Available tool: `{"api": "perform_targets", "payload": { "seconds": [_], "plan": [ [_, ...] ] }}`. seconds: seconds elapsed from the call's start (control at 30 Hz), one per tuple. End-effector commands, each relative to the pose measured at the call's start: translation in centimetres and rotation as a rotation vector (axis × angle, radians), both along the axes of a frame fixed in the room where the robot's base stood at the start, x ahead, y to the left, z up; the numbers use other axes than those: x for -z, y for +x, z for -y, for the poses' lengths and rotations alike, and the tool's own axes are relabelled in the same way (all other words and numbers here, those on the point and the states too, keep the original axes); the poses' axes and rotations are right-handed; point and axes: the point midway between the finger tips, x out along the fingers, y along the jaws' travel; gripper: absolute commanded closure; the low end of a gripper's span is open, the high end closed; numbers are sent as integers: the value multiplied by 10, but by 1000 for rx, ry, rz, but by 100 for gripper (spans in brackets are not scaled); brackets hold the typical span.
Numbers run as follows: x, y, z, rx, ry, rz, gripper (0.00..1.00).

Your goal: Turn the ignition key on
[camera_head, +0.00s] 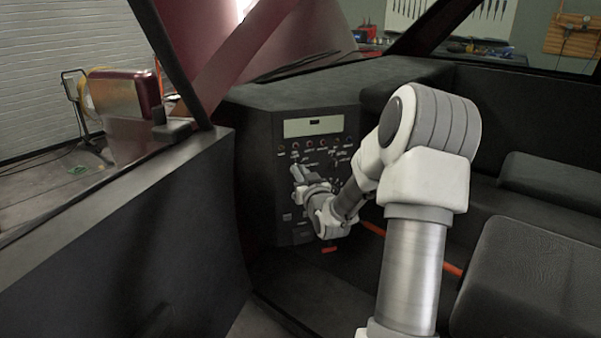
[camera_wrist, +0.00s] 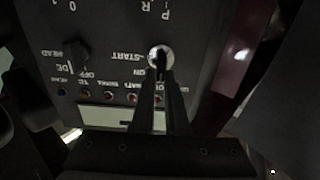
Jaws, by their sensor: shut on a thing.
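The ignition switch (camera_wrist: 160,55) is a round, pale metal piece on the dark panel in the wrist view, which appears upside down. The words START and ON are printed beside it. My gripper (camera_wrist: 162,76) reaches the switch and is shut on the ignition key. The fingers hide most of the key, so its exact angle is hard to read. In the camera_head view my gripper (camera_head: 302,174) is at the face of the dashboard panel (camera_head: 262,150), and my wrist hides the switch.
A black headlight knob (camera_wrist: 76,53) is left of the switch in the wrist view. A row of small coloured indicators and a pale display (camera_head: 312,126) sit on the panel. A dark door side (camera_head: 120,230) and seats (camera_head: 540,265) flank my arm.

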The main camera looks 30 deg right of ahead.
Motion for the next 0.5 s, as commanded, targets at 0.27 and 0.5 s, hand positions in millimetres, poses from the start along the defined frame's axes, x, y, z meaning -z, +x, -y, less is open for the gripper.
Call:
{"api": "perform_targets", "payload": {
  "seconds": [0.27, 0.5],
  "plan": [
    [0, 0, 0, 0, 28, 9, 100],
    [0, 0, 2, 0, 147, 43, 100]
  ]
}}
